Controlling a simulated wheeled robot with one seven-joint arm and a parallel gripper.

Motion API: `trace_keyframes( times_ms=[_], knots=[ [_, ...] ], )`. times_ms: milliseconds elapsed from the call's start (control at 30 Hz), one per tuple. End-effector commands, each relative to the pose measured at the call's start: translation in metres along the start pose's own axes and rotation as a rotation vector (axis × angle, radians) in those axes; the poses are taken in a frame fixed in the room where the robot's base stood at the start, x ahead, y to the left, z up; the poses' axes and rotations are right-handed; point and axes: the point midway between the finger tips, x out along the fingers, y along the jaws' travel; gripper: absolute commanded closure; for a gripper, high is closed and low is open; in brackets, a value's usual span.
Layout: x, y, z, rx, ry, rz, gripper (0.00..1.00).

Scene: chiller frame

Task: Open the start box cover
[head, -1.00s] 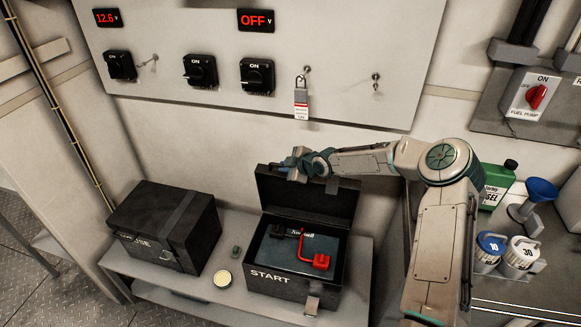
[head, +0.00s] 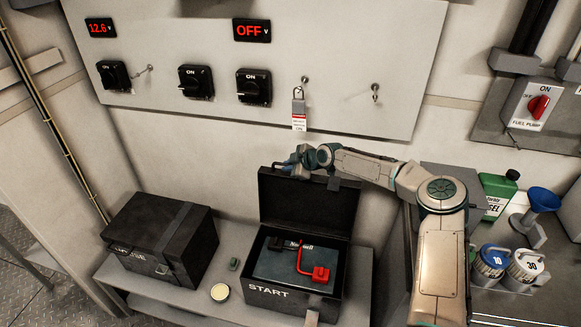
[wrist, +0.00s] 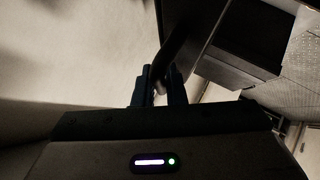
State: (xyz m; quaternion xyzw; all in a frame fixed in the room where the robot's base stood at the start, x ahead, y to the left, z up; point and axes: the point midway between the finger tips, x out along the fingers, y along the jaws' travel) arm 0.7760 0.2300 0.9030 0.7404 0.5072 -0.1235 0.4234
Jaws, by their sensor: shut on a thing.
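The start box (head: 262,291) is a black box marked START on the shelf in the head view. Its cover (head: 309,210) stands up at the back, raised near vertical. Inside lies a dark battery (head: 275,262) with a red lead and terminal cap (head: 320,273) on top. My gripper (head: 294,160) is at the upper left edge of the raised cover. In the wrist view my gripper (wrist: 158,88) is shut on a dark thin curved part, apparently the cover's edge or handle. The exact grip is dark and partly hidden.
A second black box (head: 160,240), lidded and strapped, stands to the left. A small round tin (head: 220,292) and a small green item (head: 234,264) lie between the boxes. A green jug (head: 496,196) and jars stand right.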

Motion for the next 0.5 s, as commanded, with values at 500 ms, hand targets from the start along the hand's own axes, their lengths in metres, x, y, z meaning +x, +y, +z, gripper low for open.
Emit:
trace_keyframes(
  times_ms=[500],
  knots=[
    [0.0013, -0.0007, -0.0031, -0.004, 0.004, -0.002, 0.68]
  ],
)
